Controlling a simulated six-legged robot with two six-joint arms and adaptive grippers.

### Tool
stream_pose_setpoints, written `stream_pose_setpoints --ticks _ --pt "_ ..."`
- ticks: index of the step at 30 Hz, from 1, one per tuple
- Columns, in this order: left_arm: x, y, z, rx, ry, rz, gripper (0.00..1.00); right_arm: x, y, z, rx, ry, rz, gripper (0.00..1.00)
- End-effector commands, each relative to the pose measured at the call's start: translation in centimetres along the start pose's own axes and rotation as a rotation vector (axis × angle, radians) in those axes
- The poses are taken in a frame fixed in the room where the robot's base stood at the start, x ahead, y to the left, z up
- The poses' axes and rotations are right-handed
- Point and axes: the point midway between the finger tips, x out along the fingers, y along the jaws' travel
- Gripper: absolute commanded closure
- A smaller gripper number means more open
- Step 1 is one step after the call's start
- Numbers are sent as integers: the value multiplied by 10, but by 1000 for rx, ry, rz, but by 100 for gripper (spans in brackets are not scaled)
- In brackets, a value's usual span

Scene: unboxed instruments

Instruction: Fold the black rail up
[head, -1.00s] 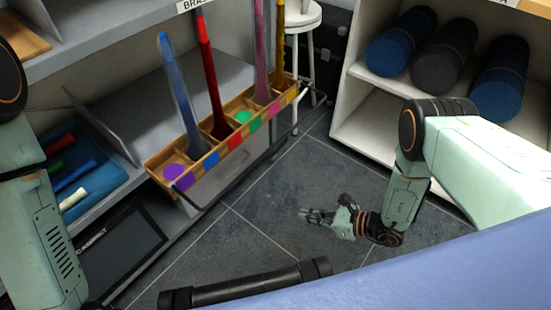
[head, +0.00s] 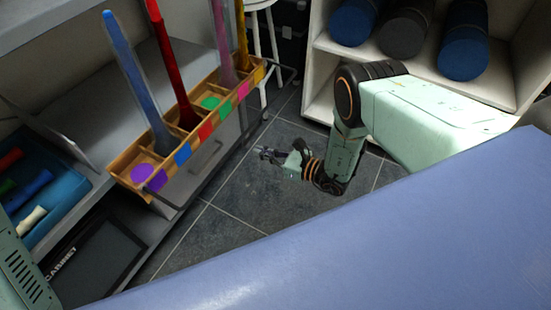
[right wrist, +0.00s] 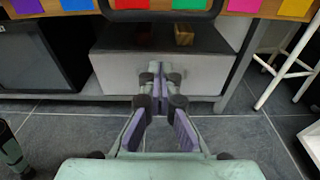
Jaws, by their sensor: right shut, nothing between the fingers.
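The black rail (right wrist: 160,15) crosses the top middle of the right wrist view as a dark bar with rounded corners. It runs just below the coloured squares on the front of the wooden tray. My left gripper is out of view.
The wooden tray (head: 122,174) holds tall coloured tubes. A blue bin (head: 60,200) and a dark cabinet panel (head: 95,258) are at left. A white stool (head: 258,5) stands behind. A white rack (head: 320,70) with rolls is at right. Tiled floor (head: 225,205) is clear.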

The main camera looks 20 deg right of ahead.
Motion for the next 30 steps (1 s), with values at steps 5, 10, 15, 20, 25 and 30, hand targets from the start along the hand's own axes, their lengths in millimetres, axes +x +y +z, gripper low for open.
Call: stream_pose_setpoints --ticks 5,10,15,20,25,30 --pt "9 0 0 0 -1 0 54 20 -1 8 1 0 -1 100" --pt "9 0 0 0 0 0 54 15 -1 26 0 -1 -2 100" --pt "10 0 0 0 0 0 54 12 0 36 0 -1 0 100" --pt "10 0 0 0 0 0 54 11 0 38 0 0 1 100" --pt "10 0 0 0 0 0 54 11 0 39 0 0 1 100" --pt "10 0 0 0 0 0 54 10 0 39 0 3 0 100"
